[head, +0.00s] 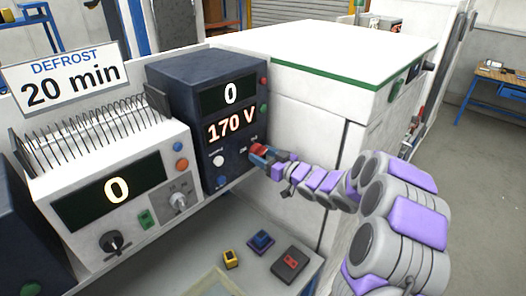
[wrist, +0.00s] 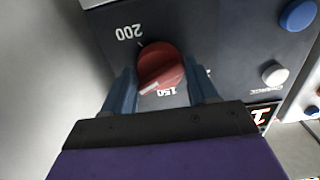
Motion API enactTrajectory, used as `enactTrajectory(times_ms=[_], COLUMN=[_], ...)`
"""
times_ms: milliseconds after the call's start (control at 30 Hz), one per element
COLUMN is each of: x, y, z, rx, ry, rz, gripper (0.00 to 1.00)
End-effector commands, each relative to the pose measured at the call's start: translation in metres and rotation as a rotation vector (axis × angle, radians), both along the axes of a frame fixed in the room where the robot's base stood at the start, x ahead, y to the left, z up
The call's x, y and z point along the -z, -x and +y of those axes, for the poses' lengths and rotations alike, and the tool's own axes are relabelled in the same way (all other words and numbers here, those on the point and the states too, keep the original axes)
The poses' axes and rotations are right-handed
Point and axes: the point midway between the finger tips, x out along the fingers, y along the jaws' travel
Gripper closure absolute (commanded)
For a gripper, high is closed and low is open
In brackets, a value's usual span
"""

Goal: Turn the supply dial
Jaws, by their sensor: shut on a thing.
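The supply unit (head: 175,82) is a dark box on the bench in the head view. Its upper display reads 0 and its lower display (head: 232,127) reads 170 V. The supply dial is a red round knob (wrist: 160,68) with a light pointer mark in the wrist view, between the printed numbers 200 and 150. My gripper (wrist: 163,88) has one blue finger on each side of the knob and is shut on it. In the head view my gripper (head: 262,155) is at the lower right of the panel and hides most of the dial.
A white unit (head: 100,190) with a display of 0, a black knob and a coil rack stands to the left. A sign (head: 65,80) reads DEFROST 20 min. Small yellow, blue and dark blocks lie on the bench below. A large white cabinet (head: 340,60) stands right behind.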

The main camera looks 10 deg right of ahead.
Motion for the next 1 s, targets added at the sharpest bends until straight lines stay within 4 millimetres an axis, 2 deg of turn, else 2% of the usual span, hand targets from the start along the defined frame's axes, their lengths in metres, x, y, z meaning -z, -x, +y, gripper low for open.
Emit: enactTrajectory(times_ms=[100, 600, 1000], x=[-0.0071, -0.0054, -0.0032], y=[-0.0001, -0.0006, -0.0014], z=[-0.0011, -0.0021, -0.0021], rx=[0.001, 0.004, 0.002], ry=[-0.052, -0.269, -0.344], rz=[0.038, 0.193, 0.241], gripper=[0.72, 0.72, 0.72])
